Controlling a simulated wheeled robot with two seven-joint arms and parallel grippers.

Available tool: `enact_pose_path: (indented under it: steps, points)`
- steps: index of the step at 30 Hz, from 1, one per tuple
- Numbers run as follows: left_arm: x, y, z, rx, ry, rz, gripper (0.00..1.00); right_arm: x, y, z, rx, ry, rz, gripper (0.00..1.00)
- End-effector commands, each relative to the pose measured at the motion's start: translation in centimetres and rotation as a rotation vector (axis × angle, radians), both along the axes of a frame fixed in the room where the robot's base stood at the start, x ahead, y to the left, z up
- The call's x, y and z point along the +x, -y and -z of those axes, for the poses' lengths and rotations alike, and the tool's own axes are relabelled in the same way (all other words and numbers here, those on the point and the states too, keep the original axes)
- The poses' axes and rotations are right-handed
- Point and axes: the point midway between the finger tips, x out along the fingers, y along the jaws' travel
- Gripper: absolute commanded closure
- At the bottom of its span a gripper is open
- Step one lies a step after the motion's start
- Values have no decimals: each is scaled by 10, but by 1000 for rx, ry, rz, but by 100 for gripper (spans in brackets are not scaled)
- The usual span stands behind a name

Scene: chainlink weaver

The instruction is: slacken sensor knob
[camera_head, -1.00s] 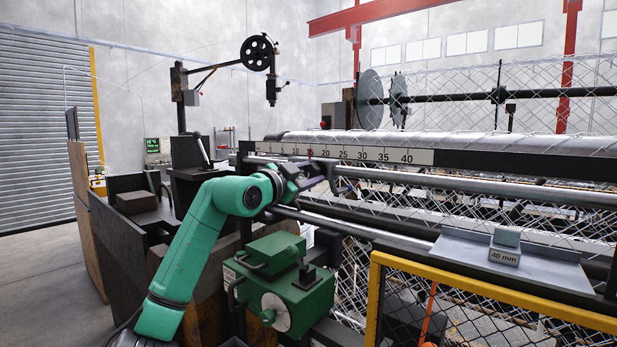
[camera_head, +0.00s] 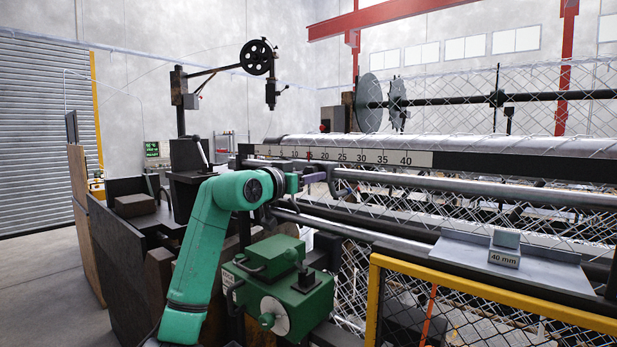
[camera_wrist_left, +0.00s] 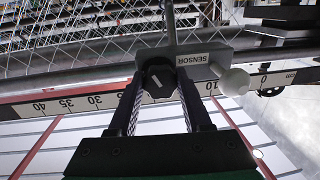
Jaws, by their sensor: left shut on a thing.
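The sensor knob (camera_wrist_left: 158,80) is black and round with a white line on it, in the left wrist view. It sits on the grey bracket marked SENSOR (camera_wrist_left: 203,60), which hangs by the numbered scale. My left gripper (camera_wrist_left: 160,92) is shut on the knob, one finger on each side. In the head view my left gripper (camera_head: 316,178) is at the rail below the scale, and the knob is too small and covered to make out there. My right gripper is not in view.
The numbered scale bar (camera_head: 365,155) runs above a steel rail, with wire mesh around it. A green gearbox (camera_head: 280,285) stands below my left arm. A yellow-framed mesh guard (camera_head: 374,300) and a grey shelf with a 40 mm block (camera_head: 505,250) are at the right.

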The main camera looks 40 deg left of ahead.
Motion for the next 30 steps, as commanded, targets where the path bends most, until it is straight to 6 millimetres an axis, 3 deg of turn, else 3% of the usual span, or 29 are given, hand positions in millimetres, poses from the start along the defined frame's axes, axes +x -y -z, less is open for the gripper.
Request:
enact_pose_path:
  steps: [13, 14, 15, 25, 30]
  points:
    - [-2, -2, -5, -8, 14, -5, 100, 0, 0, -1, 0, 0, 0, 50]
    - [-2, -2, -5, -7, 14, -5, 40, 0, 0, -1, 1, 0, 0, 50]
    - [-2, -2, -5, -7, 13, -4, 24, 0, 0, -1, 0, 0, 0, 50]
    - [-2, 0, -1, -8, 5, -1, 24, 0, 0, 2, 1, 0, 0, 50]
    - [-26, 3, 4, -7, 9, 0, 24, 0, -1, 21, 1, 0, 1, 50]
